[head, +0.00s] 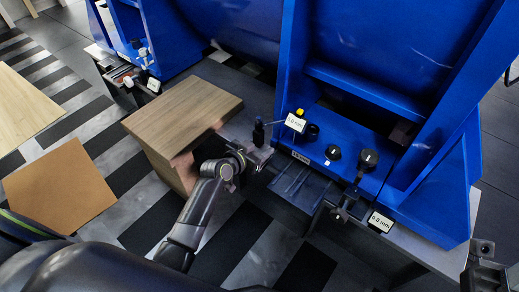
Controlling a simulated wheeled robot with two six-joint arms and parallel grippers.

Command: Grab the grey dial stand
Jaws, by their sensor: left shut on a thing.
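A dark grey dial stand (258,132) stands upright at the left end of the blue motor base, with a thin rod reaching right toward a small readout (295,122) that ends in "0 mm". My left gripper (262,153) is at the foot of this stand, shut on it. The fingertips are small and dark here, so the exact grip is hard to see. A second dark stand (349,203) with a readout (380,222) of "0.0 mm" is at the front of the base. My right gripper (484,262) shows only partly at the lower right edge, its jaws unclear.
A wooden block-like table (185,108) is just left of my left gripper. The large blue motor frame (375,90) blocks the back and right. Dark round knobs (368,158) sit on its base. A brown panel (58,187) lies at the left; striped floor is around it.

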